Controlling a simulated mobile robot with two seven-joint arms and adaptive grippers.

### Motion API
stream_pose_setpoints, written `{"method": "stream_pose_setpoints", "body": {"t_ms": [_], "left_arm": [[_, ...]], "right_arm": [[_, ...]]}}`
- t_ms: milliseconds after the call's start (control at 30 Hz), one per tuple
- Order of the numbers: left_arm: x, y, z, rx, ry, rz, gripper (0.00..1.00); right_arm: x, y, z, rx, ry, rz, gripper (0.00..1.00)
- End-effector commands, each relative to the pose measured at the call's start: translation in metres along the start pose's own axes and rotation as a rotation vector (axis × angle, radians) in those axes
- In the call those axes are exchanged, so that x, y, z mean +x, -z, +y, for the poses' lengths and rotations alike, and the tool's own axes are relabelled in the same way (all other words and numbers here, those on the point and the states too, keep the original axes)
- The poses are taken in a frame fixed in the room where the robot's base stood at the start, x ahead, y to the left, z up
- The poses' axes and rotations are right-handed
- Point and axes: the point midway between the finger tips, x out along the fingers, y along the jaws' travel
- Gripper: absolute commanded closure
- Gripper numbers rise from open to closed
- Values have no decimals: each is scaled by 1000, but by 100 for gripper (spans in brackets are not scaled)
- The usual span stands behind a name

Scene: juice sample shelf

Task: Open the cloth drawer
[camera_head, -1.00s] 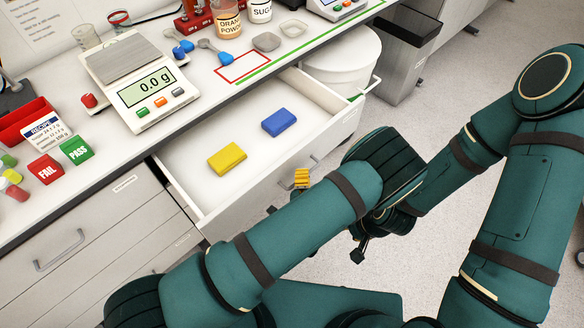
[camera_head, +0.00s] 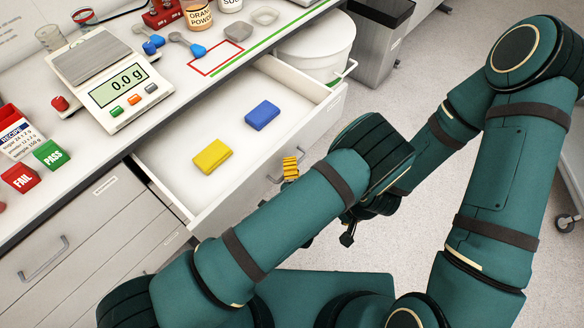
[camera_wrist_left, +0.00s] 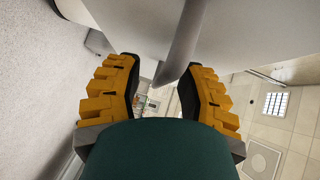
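The cloth drawer (camera_head: 188,138) stands pulled out below the counter. A yellow cloth (camera_head: 212,156) and a blue cloth (camera_head: 262,116) lie inside it. Its handle (camera_head: 274,178) is on the front panel; in the left wrist view the handle bar (camera_wrist_left: 181,48) reaches in between my fingers. My left gripper (camera_wrist_left: 163,90) is at the handle with its yellow-backed fingers apart, one each side of the bar. In the head view only a small yellow part of the left gripper (camera_head: 290,168) shows; my arm hides the rest.
The counter holds a scale (camera_head: 113,80), a red FAIL block (camera_head: 20,178) and a green PASS block (camera_head: 48,155). A round white bin (camera_head: 318,50) and a dark-topped bin (camera_head: 378,35) stand beyond the drawer. A closed drawer front (camera_head: 75,225) is at left.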

Motion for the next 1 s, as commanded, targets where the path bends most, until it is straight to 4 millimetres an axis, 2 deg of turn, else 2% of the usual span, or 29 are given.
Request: {"method": "stream_pose_setpoints", "body": {"t_ms": [167, 367, 467, 500, 533, 567, 600, 800, 1000], "left_arm": [[-1, 1, -6, 0, 1, -1, 61], [-5, 6, -35, -3, 4, 0, 61], [-7, 8, -55, -3, 8, 0, 38], [-8, 9, -63, -2, 9, 0, 32], [-8, 10, -68, -3, 10, 0, 32], [-9, 10, -73, -2, 10, 0, 42], [-10, 11, -78, -2, 9, 0, 61], [-13, 14, -96, -2, 4, 1, 61], [-14, 14, -99, 0, 1, 0, 61]], "right_arm": [[0, 0, 0, 0, 0, 0, 53], [0, 0, 0, 0, 0, 0, 53], [0, 0, 0, 0, 0, 0, 53], [0, 0, 0, 0, 0, 0, 53], [0, 0, 0, 0, 0, 0, 53], [0, 0, 0, 0, 0, 0, 53], [0, 0, 0, 0, 0, 0, 53], [0, 0, 0, 0, 0, 0, 53], [0, 0, 0, 0, 0, 0, 53]]}}
